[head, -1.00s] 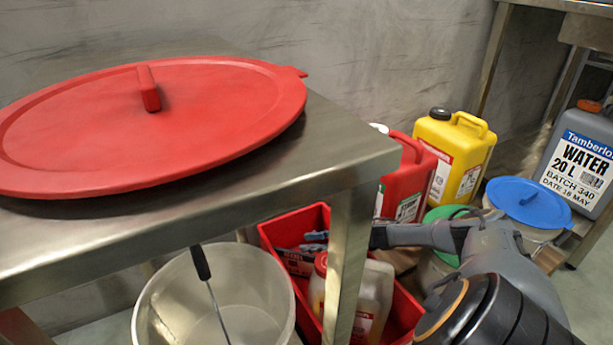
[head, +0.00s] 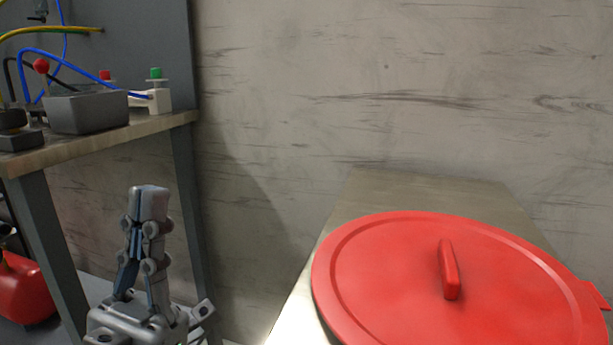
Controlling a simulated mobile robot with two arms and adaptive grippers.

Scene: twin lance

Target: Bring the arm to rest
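My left gripper (head: 149,192) shows at the lower left of the head view, fingers pointing up. Its two grey fingers meet at the tips, and I see nothing held between them. It is in front of the grey wall, between the workbench at left and the steel table at right, and appears clear of both. My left arm behind the gripper is cut off by the bottom edge. My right gripper and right arm are out of view.
A large red lid (head: 385,270) lies on the steel table (head: 420,192) at right. A wooden-topped workbench (head: 100,143) at left carries a grey box (head: 88,111) and cables. A red container (head: 25,292) sits below it.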

